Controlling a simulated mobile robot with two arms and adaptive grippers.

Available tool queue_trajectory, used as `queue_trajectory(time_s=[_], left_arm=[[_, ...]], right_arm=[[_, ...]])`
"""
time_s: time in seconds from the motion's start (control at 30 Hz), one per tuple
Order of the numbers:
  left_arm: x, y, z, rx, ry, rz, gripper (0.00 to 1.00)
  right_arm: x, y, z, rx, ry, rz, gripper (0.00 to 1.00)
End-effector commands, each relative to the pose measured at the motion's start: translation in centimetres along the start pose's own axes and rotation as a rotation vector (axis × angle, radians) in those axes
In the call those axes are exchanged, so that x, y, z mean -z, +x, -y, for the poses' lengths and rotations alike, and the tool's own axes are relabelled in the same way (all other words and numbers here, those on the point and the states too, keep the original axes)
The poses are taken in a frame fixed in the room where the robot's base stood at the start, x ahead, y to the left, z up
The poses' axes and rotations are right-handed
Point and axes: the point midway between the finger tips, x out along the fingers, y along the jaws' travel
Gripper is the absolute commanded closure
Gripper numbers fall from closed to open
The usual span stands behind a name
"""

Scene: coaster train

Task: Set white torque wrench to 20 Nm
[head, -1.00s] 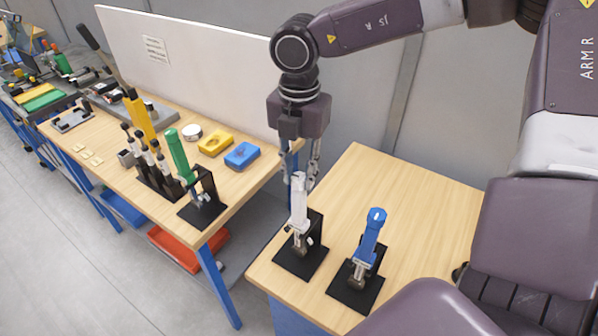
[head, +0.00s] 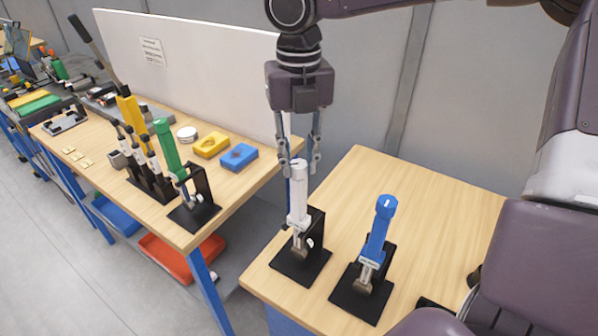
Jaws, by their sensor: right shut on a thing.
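The white torque wrench (head: 298,200) stands upright, handle up, in a black stand on the near wooden table. My right gripper (head: 298,167) comes down from above, with one finger on each side of the wrench's white top end. It is shut on that end. A small dark mark shows on top of the white end, but no scale value can be read. A blue torque wrench (head: 378,232) stands in its own black stand just to the right, apart from the gripper. My left gripper is out of view.
A longer workbench (head: 225,187) at left holds a green-handled wrench (head: 168,147), a yellow block (head: 211,145), a blue block (head: 238,157) and other tools. A white panel (head: 205,70) rises behind it.

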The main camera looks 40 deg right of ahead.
Motion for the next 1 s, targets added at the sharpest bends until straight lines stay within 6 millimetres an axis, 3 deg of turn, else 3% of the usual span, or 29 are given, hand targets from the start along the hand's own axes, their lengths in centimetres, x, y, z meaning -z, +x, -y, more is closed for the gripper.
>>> queue_trajectory(time_s=[0.1, 0.4, 0.7, 1.0], left_arm=[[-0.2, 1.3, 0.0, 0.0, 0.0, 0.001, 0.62], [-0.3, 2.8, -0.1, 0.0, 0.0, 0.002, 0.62], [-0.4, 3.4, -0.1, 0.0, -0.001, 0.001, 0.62], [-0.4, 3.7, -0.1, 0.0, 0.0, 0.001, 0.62]], right_arm=[[-0.1, 0.3, 0.0, 0.0, -0.11, 0.003, 1.0], [-0.1, 0.1, 0.0, 0.0, -0.39, 0.003, 1.0], [0.0, 0.0, 0.0, 0.0, -0.619, 0.001, 1.0], [0.0, -0.1, 0.0, 0.0, -0.736, 0.002, 1.0]])
